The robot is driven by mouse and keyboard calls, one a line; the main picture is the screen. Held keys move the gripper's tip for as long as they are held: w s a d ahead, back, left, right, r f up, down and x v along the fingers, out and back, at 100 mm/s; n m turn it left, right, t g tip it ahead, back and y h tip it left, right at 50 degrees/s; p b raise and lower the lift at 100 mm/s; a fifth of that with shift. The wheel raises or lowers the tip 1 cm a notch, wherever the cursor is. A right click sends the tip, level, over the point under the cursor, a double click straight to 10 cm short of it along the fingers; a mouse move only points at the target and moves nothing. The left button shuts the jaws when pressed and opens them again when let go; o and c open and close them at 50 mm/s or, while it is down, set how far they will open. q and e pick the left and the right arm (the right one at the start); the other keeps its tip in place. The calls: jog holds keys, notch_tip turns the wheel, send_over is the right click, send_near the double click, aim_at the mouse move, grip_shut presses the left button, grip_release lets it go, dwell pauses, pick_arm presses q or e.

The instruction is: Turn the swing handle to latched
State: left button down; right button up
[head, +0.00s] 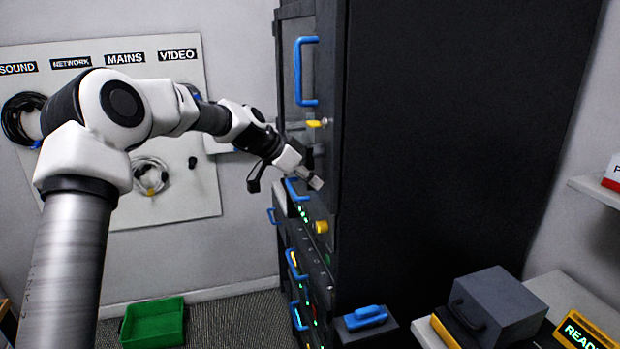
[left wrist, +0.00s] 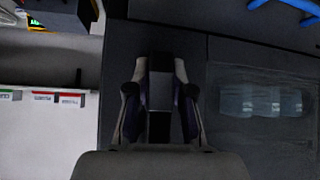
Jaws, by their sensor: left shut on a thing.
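The tall black rack cabinet (head: 440,120) stands in the middle of the head view, with its door on the left side. My left gripper (head: 308,178) is at the door front, below the blue pull handle (head: 305,70). In the left wrist view my left gripper (left wrist: 160,88) is shut on a narrow grey bar, the swing handle (left wrist: 159,92), with a finger on each side. The fingers hide most of the handle in the head view, so its exact angle cannot be told. My right gripper is not in view.
Yellow knobs (head: 321,227) and several blue-handled units sit on the rack front below my gripper. A cable board (head: 120,75) hangs on the wall. A green bin (head: 153,322) is on the floor. A grey box (head: 497,300) stands at lower right.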

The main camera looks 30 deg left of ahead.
pick_arm(q)
jog(key=shift+w+a+r, duration=0.1)
jog(key=shift+w+r, duration=0.05)
jog(key=shift+r, duration=0.35)
jog(key=c, duration=1.1)
grip_release()
jog(key=shift+o, duration=0.4)
jog(key=shift+s, duration=0.35)
jog(key=shift+r, duration=0.1)
jog(key=v, duration=1.1)
jog(key=shift+s+r, duration=0.25)
jog(key=shift+s, duration=0.05)
